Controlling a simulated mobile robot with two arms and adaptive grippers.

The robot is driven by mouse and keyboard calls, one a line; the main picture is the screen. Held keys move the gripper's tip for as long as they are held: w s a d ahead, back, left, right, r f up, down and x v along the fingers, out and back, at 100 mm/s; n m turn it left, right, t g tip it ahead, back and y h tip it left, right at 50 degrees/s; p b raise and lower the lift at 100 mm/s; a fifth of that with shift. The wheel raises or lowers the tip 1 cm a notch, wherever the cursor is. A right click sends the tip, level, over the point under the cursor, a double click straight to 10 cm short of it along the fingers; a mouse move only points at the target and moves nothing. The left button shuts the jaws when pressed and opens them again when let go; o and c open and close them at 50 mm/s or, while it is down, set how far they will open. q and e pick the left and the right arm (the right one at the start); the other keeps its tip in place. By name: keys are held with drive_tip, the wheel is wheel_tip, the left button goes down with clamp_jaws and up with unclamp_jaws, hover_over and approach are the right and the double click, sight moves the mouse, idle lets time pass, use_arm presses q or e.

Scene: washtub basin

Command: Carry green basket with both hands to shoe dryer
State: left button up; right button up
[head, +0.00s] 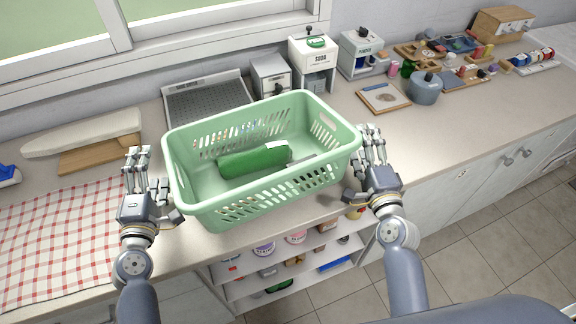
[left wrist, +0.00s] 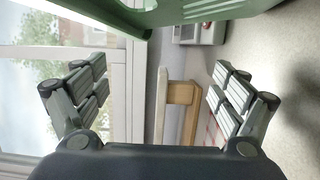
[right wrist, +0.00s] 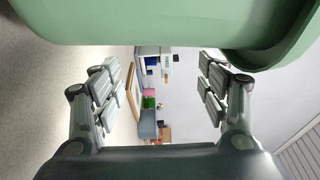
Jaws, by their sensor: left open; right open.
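The light green basket (head: 205,212), with slotted walls, stands over the front part of the counter in the head view, with a dark green object (head: 255,160) inside. My left gripper (head: 155,185) is open beside its left end. My right gripper (head: 362,165) is open beside its right end. The basket crosses the top of the left wrist view (left wrist: 185,12) and of the right wrist view (right wrist: 150,22), and nothing is between the fingers. A grey ribbed rack (head: 200,100) behind the basket appears to be the shoe dryer; its label is hard to read.
A grey box (head: 270,75) and a white SODA dispenser (head: 314,60) stand behind the basket. An ironing board (head: 85,132) and checked cloth (head: 60,235) lie left. A clipboard (head: 384,97) and grey pot (head: 425,88) are right. Open shelves (head: 290,262) are below.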

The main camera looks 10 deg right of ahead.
use_arm(q)
drive_tip(key=s, duration=1.1)
drive_tip(key=shift+s, duration=0.3)
use_arm(e)
drive_tip(key=o, duration=0.4)
drive_tip(key=shift+c, duration=0.2)
drive_tip(key=shift+s, duration=0.15)
drive_tip(key=s, duration=1.1)
drive_tip(key=shift+s, duration=0.4)
